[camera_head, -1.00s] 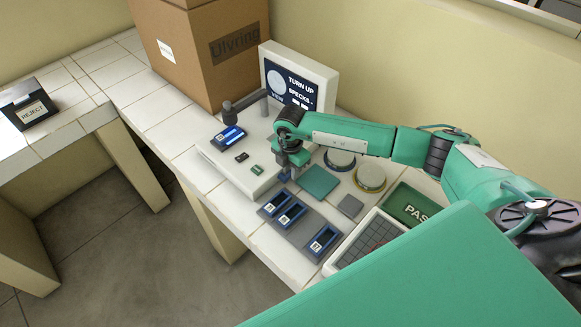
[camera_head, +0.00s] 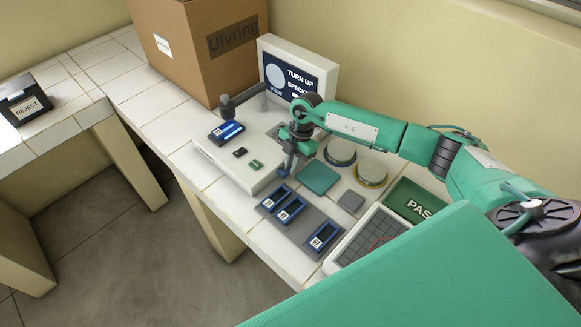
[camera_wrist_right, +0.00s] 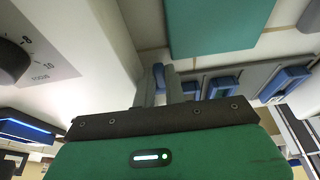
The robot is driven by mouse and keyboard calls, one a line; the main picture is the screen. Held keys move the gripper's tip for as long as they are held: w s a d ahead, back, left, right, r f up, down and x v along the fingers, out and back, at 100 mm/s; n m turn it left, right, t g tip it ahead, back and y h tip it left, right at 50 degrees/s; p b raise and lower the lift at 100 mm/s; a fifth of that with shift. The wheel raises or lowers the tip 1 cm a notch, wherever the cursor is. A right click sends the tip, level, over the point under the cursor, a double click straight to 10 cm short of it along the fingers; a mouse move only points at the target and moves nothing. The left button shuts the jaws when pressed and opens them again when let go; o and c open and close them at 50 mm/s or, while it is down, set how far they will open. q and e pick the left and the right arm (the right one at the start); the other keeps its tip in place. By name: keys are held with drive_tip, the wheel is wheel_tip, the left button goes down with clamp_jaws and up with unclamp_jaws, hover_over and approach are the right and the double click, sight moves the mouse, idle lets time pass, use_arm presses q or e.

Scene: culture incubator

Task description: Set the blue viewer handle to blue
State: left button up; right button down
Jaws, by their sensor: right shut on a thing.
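The viewer (camera_head: 225,160) is a white base with an upright screen (camera_head: 290,75) and a dark eyepiece arm (camera_head: 238,102). A blue tray (camera_head: 227,131) lies on its top beside a black and a green switch. My right gripper (camera_head: 287,168) is low at the right end of the base. In the right wrist view its two grey fingers (camera_wrist_right: 159,88) are shut on a small blue handle (camera_wrist_right: 158,76) next to the viewer's white side. Most of the handle is hidden between the fingers, and I cannot tell its setting. My left gripper is out of view.
A grey rack (camera_head: 300,225) with several blue trays stands just in front. A teal pad (camera_head: 318,177), two round dishes (camera_head: 341,152), a gridded panel (camera_head: 350,250) and a green PASS tray (camera_head: 412,203) crowd the right. A cardboard box (camera_head: 200,50) stands behind. A REJECT box (camera_head: 25,105) is far left.

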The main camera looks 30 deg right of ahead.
sight(289, 168)
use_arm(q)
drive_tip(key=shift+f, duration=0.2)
use_arm(e)
drive_tip(key=shift+y, duration=0.4)
drive_tip(key=c, duration=1.7)
unclamp_jaws()
drive_tip(key=shift+c, duration=0.2)
